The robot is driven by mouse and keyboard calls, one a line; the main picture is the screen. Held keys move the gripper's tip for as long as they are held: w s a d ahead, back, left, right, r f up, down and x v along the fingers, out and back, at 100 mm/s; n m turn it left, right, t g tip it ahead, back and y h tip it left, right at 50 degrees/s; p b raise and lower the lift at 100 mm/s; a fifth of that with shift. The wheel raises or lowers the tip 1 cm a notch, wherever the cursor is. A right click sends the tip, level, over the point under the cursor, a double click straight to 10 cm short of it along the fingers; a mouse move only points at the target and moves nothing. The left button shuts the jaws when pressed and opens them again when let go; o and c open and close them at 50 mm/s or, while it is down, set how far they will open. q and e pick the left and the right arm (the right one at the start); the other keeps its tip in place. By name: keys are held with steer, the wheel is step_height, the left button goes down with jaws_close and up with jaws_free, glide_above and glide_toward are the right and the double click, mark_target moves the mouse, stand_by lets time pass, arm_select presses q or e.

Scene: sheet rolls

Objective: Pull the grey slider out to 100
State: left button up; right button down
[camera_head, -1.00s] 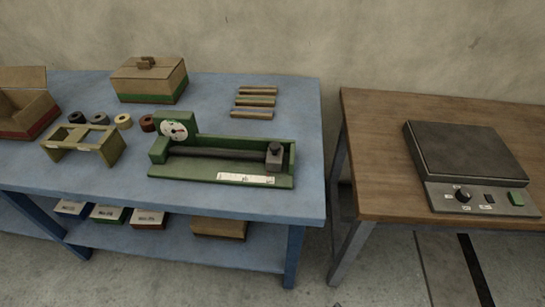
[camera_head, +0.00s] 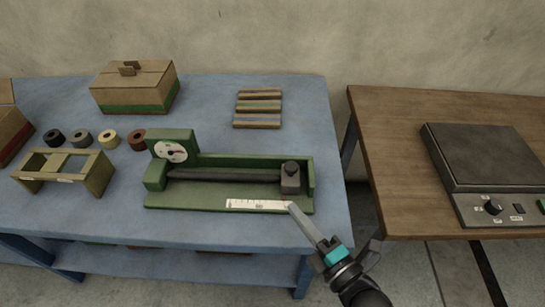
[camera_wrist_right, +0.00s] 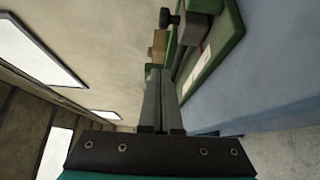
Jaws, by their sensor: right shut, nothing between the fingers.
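The grey slider (camera_head: 291,179) is a dark block with a knob on top, at the right end of the dark rod in the green fixture (camera_head: 228,162). A white scale strip (camera_head: 258,205) runs along the fixture's front right; its numbers are too small to read. My right gripper (camera_head: 293,210) is shut and empty, its fingertips just in front of the fixture's right end, below the slider in the picture. In the right wrist view the closed fingers (camera_wrist_right: 161,98) point toward the fixture, and the slider (camera_wrist_right: 200,6) is at the top, apart from them. My left gripper is out of view.
The fixture stands on a blue table (camera_head: 215,229). A dial (camera_head: 171,151) is at the fixture's left end. A lidded box (camera_head: 135,87), several rolls (camera_head: 108,138), an olive stand (camera_head: 62,170) and several bars (camera_head: 258,106) lie around it. A wooden table (camera_head: 392,166) with a dark plate device (camera_head: 480,158) stands right.

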mark_target(289, 184)
steer(key=shift+w+a, duration=0.35)
steer(key=shift+w, duration=0.2)
steer(key=shift+w+a, duration=0.15)
steer(key=shift+w, duration=0.05)
steer(key=b+x, duration=0.1)
steer(key=x, duration=0.7)
steer(key=shift+w+a, duration=0.1)
steer(key=d, duration=0.1)
steer(key=w+d, duration=0.1)
steer(key=d, duration=0.1)
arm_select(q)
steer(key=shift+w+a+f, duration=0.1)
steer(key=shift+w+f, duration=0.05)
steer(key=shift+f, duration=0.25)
arm_select(e)
steer(key=shift+w+d, duration=0.1)
steer(key=shift+d, duration=0.25)
steer(key=shift+d, duration=0.1)
